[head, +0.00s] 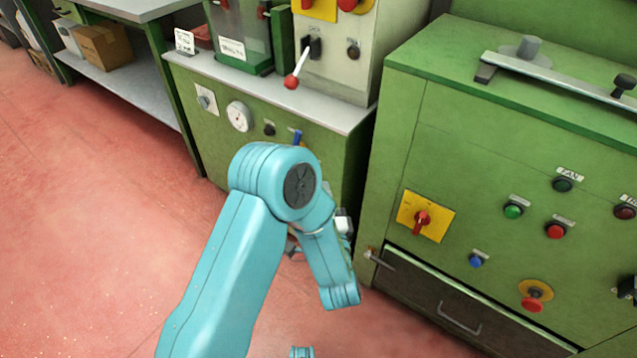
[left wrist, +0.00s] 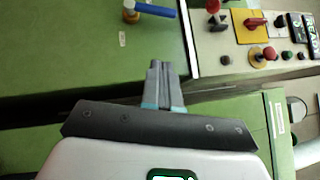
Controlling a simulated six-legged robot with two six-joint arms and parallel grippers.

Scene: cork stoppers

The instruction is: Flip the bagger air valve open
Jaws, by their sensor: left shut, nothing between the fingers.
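The valve has a blue lever handle (head: 297,138) on the green front of the bagger cabinet. In the head view the handle points upward and my left arm hides what lies below it. In the left wrist view the blue handle (left wrist: 153,8) extends rightward from a brass body (left wrist: 131,13) at the top edge, with a small label beside it. My left gripper (left wrist: 158,66) is shut and empty, apart from the handle and below it in that picture. In the head view my arm mostly hides this gripper. My right gripper is not in view.
A gauge (head: 239,116) and a black knob (head: 269,129) sit left of the valve. A red-knobbed lever (head: 292,81) stands out above the counter (head: 340,115). A green control cabinet (head: 440,130) with buttons stands to the right. Open red floor (head: 90,230) lies left.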

